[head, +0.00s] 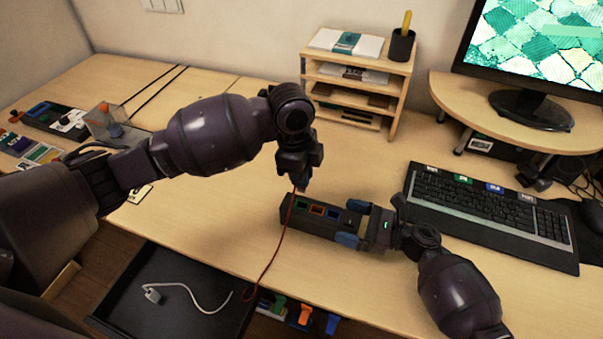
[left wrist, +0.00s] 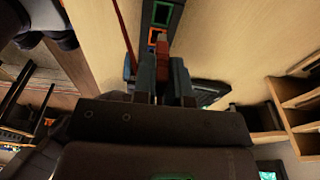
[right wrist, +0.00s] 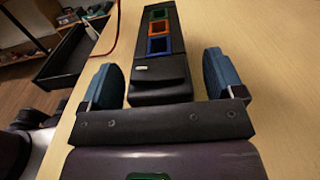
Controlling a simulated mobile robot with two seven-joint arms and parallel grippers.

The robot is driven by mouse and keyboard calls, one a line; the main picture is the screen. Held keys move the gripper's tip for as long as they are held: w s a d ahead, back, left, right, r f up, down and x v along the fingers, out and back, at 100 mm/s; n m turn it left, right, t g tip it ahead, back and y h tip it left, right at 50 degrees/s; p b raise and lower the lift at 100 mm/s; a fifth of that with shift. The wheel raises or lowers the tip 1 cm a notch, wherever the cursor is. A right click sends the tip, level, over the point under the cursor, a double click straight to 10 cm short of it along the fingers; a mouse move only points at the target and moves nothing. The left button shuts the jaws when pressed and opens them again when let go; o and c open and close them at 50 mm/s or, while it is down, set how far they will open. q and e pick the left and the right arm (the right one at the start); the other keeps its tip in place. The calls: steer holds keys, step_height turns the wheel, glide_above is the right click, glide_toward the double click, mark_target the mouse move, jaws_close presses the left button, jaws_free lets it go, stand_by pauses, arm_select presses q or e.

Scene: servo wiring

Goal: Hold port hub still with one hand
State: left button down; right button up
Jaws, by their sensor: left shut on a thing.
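The port hub (head: 315,217) is a dark bar lying on the desk, with green, orange and blue framed ports on top; it also shows in the right wrist view (right wrist: 160,85). My right gripper (head: 357,224) is open at the hub's right end. Its blue fingers (right wrist: 163,85) stand on either side of the hub, with gaps visible. My left gripper (head: 300,185) is above the hub's left part, shut on a red plug (left wrist: 162,48). A red cable (head: 283,235) hangs down past the hub's left end. The plug is mostly hidden in the head view.
A keyboard (head: 480,210) lies right of the hub. A wooden shelf (head: 355,80) stands behind. An open dark drawer (head: 130,300) with a white cable (head: 185,290) is at front left. A clear box (head: 115,128) stands at far left. The desk's middle is free.

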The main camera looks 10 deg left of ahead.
steer(key=d, duration=0.4)
steer(key=s+d, duration=0.1)
steer(key=d, duration=0.7)
steer(key=shift+s, duration=0.25)
